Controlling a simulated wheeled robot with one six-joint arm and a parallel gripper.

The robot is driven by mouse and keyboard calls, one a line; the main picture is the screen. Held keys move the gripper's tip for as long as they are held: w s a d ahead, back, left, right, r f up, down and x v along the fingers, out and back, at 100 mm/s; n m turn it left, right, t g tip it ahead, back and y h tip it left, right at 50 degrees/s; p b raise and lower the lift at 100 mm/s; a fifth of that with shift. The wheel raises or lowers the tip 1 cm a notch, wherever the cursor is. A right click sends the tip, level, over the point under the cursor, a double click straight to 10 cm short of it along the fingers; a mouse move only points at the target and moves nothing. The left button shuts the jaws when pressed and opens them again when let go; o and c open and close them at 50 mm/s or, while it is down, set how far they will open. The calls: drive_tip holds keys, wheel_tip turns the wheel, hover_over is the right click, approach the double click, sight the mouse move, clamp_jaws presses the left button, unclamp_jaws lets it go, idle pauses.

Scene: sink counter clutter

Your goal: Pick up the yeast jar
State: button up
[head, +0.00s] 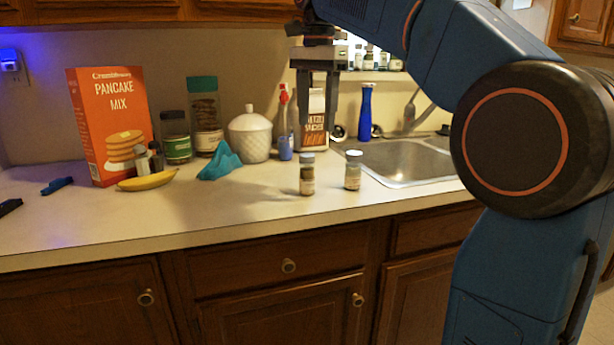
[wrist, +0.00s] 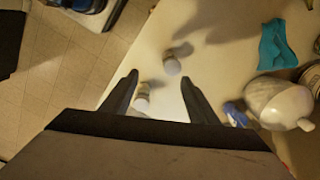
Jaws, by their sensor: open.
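Two small jars stand upright on the counter. One has a grey lid (head: 307,174); the other has a white lid (head: 353,170) and stands a little to its right. Their labels are too small to read, so I cannot tell which is the yeast jar. My gripper (head: 318,146) is open and empty, pointing down above the counter, behind and above the jars in the head view. In the wrist view, the white-lidded jar (wrist: 143,98) shows between the open fingers (wrist: 157,82), nearer the left one. The grey-lidded jar (wrist: 172,65) shows beyond the fingertips.
A pancake mix box (head: 108,120), a banana (head: 147,181), a teal cloth (head: 220,162) and a white lidded canister (head: 250,137) stand or lie to the left. The sink (head: 400,163) is at right, with a blue bottle (head: 365,112) behind.

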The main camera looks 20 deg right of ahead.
sight(309, 155)
drive_tip(key=shift+m, duration=0.7)
drive_tip(key=f, duration=0.3)
drive_tip(key=w+f, duration=0.1)
drive_tip(key=f, duration=0.2)
drive_tip(key=w+a+f, duration=0.1)
drive_tip(key=f, duration=0.2)
drive_tip(key=shift+w+f, duration=0.25)
drive_tip(key=shift+f, duration=0.1)
drive_tip(key=shift+w+a+f, duration=0.1)
drive_tip(key=shift+w+f, duration=0.05)
drive_tip(key=shift+f, duration=1.3)
drive_tip(key=shift+w+f, duration=0.1)
drive_tip(key=shift+f, duration=1.3)
drive_tip(key=c, duration=1.2)
